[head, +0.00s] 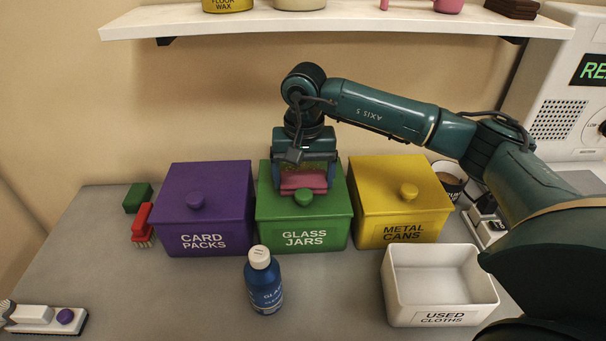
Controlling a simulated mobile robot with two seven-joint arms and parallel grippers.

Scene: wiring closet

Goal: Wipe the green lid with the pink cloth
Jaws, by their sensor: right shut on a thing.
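The green box labelled "GLASS JARS" (304,233) stands in the middle of a row of three on the counter. Its green lid (335,205) is on, with a round green knob at the front middle. My right gripper (304,180) points down over the back part of the lid, behind the knob. It is shut on the pink cloth (304,181), which is at the lid's surface; I cannot tell how firmly it touches. The gripper and cloth hide part of the lid's back. My left gripper is not in view.
A purple box (205,225) and a yellow box (400,205) flank the green one closely. A blue bottle (263,285) stands in front. A white "USED CLOTHS" bin (440,285) is at right. A shelf (330,22) hangs above. The front-left counter is mostly clear.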

